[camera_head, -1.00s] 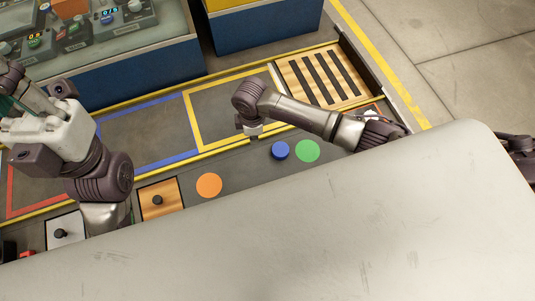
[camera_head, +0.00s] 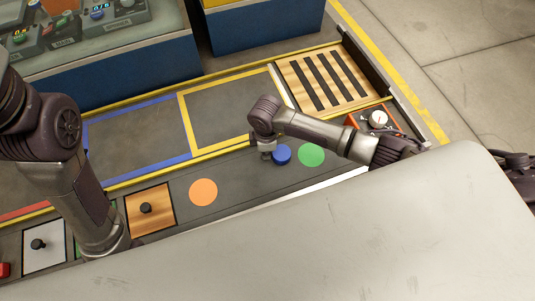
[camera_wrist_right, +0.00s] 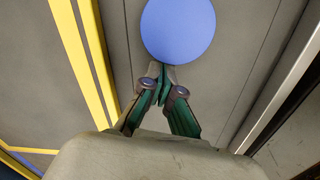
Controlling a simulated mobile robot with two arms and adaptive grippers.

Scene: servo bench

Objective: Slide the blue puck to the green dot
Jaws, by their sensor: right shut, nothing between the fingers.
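The blue puck (camera_head: 282,155) lies flat on the dark bench strip, just left of the green dot (camera_head: 311,155), with a small gap between them. My right gripper (camera_head: 268,153) points down at the puck's left side, low over the bench. In the right wrist view, the gripper (camera_wrist_right: 165,72) is shut and empty, its fingertips at the edge of the puck (camera_wrist_right: 178,30); they appear to meet it, though exact contact is hard to tell. The green dot is not visible in that view. My left arm shows at the left, but its gripper is out of view.
An orange dot (camera_head: 203,192) and a wooden plate with a black knob (camera_head: 146,208) lie left of the puck. A slotted wooden board (camera_head: 322,79) and an orange-framed dial box (camera_head: 377,120) are at the right. The strip between puck and green dot is clear.

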